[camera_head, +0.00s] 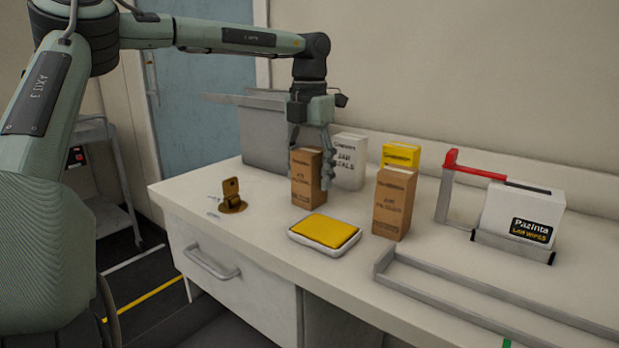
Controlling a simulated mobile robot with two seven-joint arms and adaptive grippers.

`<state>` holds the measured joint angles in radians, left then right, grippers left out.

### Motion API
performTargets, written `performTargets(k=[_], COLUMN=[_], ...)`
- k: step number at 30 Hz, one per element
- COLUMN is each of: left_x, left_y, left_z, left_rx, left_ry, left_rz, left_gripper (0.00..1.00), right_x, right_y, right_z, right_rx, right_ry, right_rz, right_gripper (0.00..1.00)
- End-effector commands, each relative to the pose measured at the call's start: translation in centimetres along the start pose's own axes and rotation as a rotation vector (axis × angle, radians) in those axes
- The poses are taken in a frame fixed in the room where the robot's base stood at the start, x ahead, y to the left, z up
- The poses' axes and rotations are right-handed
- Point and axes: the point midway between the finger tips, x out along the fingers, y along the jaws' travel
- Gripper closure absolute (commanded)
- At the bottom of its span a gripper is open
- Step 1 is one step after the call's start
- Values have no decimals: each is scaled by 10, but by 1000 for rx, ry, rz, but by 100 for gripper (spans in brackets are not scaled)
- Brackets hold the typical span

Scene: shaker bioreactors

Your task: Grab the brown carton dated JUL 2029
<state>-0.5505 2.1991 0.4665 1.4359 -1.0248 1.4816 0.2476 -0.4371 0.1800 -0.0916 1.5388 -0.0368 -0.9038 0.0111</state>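Two brown cartons stand upright on the white counter: a left carton (306,180) and a right carton (393,205). Their printed dates are too small to read, so I cannot tell which says JUL 2029. My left gripper (313,168) points down at the left carton. One finger runs down along the carton's right side; the other is mostly hidden near its upper left. I cannot tell whether the fingers press on the carton, which appears to rest on the counter. My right gripper is not in view.
A white carton (349,162) and a yellow carton (401,155) stand behind. A white tray with a yellow pad (325,231) lies in front, with a small brown stand (232,196) to its left. A grey bin (262,140), metal rails (480,290) and a wipes box (522,213) flank them.

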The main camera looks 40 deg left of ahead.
Motion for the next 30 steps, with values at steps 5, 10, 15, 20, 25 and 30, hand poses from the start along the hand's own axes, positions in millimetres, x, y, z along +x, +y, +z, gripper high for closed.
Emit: performTargets(k=[5, 10, 15, 20, 25, 30], left_x=[0, 0, -1, -3, -17, -45], left_y=[0, 0, 0, 0, 0, 0], left_z=[0, 0, 0, 0, 1, 1], left_rx=[0, 0, 0, 0, -1, -1], left_ry=[0, 0, -1, -1, -4, -4], left_rz=[0, 0, 0, 1, 2, 2], left_gripper=[65, 86, 88, 88, 88, 88], right_x=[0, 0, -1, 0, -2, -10], right_y=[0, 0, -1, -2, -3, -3], right_z=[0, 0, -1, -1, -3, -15], right_rx=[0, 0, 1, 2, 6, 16], right_ry=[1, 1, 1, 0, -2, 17], right_rz=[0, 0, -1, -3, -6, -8], right_gripper=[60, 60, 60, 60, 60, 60])
